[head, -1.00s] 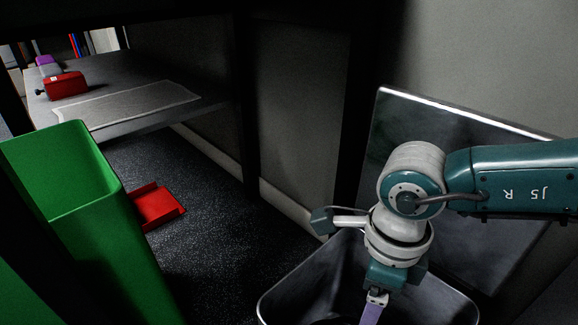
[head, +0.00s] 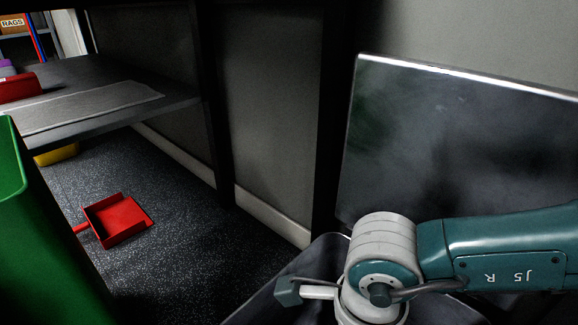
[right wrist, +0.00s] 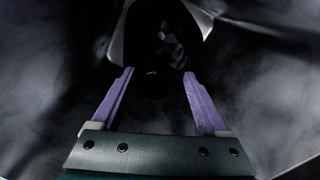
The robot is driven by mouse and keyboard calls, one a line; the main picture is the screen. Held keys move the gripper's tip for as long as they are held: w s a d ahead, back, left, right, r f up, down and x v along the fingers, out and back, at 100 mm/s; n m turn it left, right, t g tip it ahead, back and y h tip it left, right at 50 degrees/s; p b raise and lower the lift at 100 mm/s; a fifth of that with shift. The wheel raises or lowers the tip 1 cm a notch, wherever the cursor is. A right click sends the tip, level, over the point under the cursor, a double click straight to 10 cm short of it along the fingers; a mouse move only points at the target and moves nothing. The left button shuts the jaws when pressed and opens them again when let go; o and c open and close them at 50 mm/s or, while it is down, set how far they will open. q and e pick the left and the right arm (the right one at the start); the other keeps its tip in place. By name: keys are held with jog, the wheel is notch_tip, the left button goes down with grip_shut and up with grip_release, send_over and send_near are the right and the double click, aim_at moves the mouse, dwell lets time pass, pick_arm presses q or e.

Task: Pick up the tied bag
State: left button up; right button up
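The bag appears in the right wrist view as a dark, glossy bundle (right wrist: 172,45) at the top middle, beyond my fingertips. It is very dark, and its knot cannot be made out. My right gripper (right wrist: 157,73) is open, with its two purple fingers apart and nothing clearly between them. It points down into a grey metal bin, whose left side (head: 292,284) shows at the bottom of the head view. The right fingers are below the frame in the head view. My left gripper is not in view.
The bin's raised metal lid (head: 460,150) stands behind my right arm. A green bin (head: 30,240) is at the left edge. A red dustpan (head: 118,218) lies on the dark floor. A low grey shelf (head: 160,108) holds a cloth and a red item.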

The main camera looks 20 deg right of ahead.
jog(key=shift+s+a, duration=0.35)
jog(key=shift+s, duration=0.05)
jog(key=c, duration=0.3)
jog(key=shift+w+d, duration=0.2)
jog(key=shift+w, duration=0.05)
jog(key=c, duration=0.4)
jog(key=shift+s, duration=0.1)
grip_shut()
